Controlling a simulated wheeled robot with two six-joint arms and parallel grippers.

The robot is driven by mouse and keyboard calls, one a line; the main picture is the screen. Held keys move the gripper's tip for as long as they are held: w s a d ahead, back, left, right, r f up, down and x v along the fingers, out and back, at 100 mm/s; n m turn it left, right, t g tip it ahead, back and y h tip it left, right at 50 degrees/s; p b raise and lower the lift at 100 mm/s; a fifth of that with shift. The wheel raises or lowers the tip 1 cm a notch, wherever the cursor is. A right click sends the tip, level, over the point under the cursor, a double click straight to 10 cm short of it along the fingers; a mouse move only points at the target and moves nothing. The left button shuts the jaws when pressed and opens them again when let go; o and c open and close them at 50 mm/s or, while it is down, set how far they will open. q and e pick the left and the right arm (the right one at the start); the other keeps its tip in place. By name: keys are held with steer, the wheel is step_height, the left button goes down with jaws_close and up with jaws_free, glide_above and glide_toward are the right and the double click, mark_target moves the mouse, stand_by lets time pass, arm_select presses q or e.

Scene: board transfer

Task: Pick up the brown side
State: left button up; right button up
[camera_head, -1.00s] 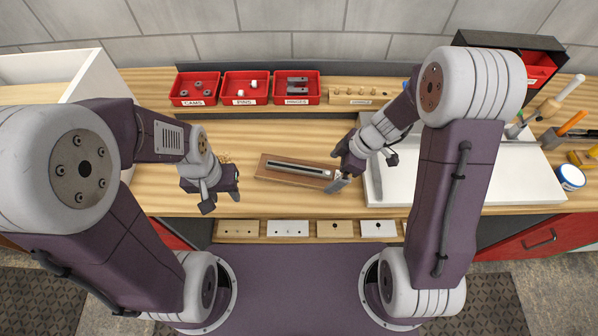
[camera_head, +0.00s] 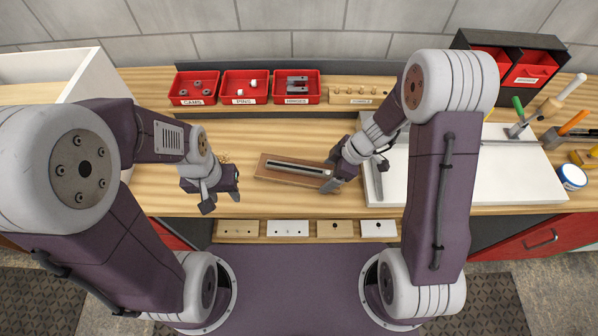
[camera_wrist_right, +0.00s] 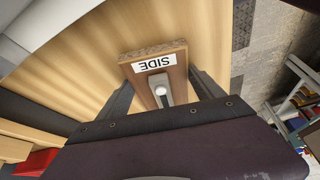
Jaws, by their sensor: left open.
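The brown side (camera_head: 285,178) is a flat wooden board with a long metal slide along its top, lying on the workbench in the head view. In the right wrist view the side (camera_wrist_right: 142,56) carries a white label reading SIDE at its end. My right gripper (camera_head: 333,179) is at the board's right end. In the wrist view its two fingers (camera_wrist_right: 160,92) are apart, one on each side of the board; I cannot tell whether they touch it. My left gripper (camera_head: 221,202) is open and empty, to the left of the board.
Red bins (camera_head: 246,88) labelled cams, pins and hinges stand at the back. A rack (camera_head: 288,229) of small blocks lies along the front edge. A white panel (camera_head: 470,185) lies to the right, with tools beyond it. A white box (camera_head: 60,72) stands at left.

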steer(key=c, duration=0.8)
steer(key=shift+w+r, duration=0.1)
steer(key=shift+r, duration=0.15)
steer(key=shift+r+p, duration=0.3)
steer(key=shift+r, duration=0.1)
step_height(320, 180, up, 3)
steer(key=shift+f, duration=0.1)
steer(key=s+d+r, duration=0.2)
steer(key=s+d+r+b, duration=0.1)
steer(key=s+d+r, duration=0.1)
steer(key=s+d, duration=0.1)
steer(key=s+d+r, duration=0.3)
steer(key=shift+s+d, duration=0.15)
steer(key=shift+d, duration=0.05)
